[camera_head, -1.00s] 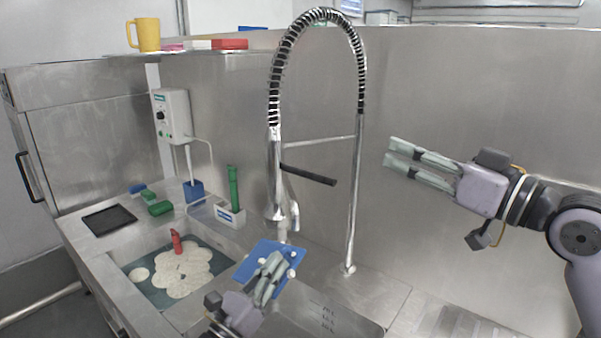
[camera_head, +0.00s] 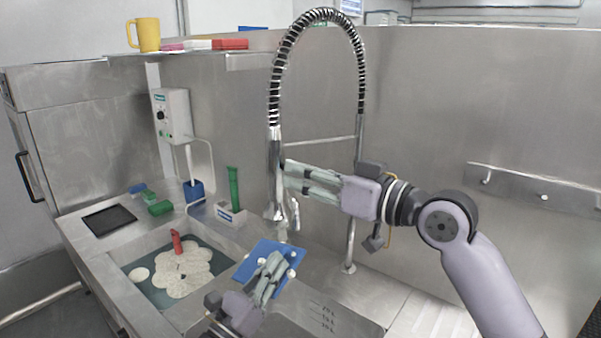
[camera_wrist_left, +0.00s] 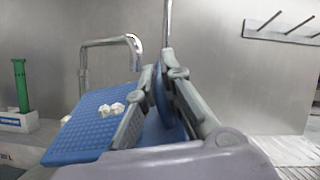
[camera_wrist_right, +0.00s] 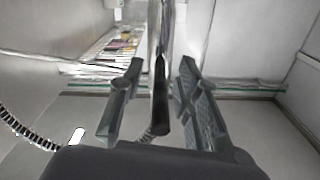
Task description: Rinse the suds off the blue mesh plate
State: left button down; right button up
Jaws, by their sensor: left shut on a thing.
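The blue mesh plate (camera_head: 248,262) is tilted under the tap's spout, with white suds clumps on it. It also shows in the left wrist view (camera_wrist_left: 85,138), with suds (camera_wrist_left: 112,108) on its face. My left gripper (camera_head: 272,270) is shut on the plate. The spring-hose tap (camera_head: 273,170) stands behind the plate. My right gripper (camera_head: 287,175) is open at the tap's upright body. In the right wrist view the tap's black lever (camera_wrist_right: 160,110) shows between the spread fingers. Contact cannot be told. In the head view my right gripper hides the lever. No water stream is visible.
The left basin holds foamy water (camera_head: 180,272) and a red object (camera_head: 177,242). A green tool in a white holder (camera_head: 230,213), sponges (camera_head: 160,207) and a black tray (camera_head: 109,219) stand on the counter. A hook rail (camera_head: 540,195) is on the right wall.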

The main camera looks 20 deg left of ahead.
jog(key=shift+w+a, duration=0.25)
jog(key=shift+a, duration=0.45)
jog(key=shift+c, duration=0.3)
grip_shut()
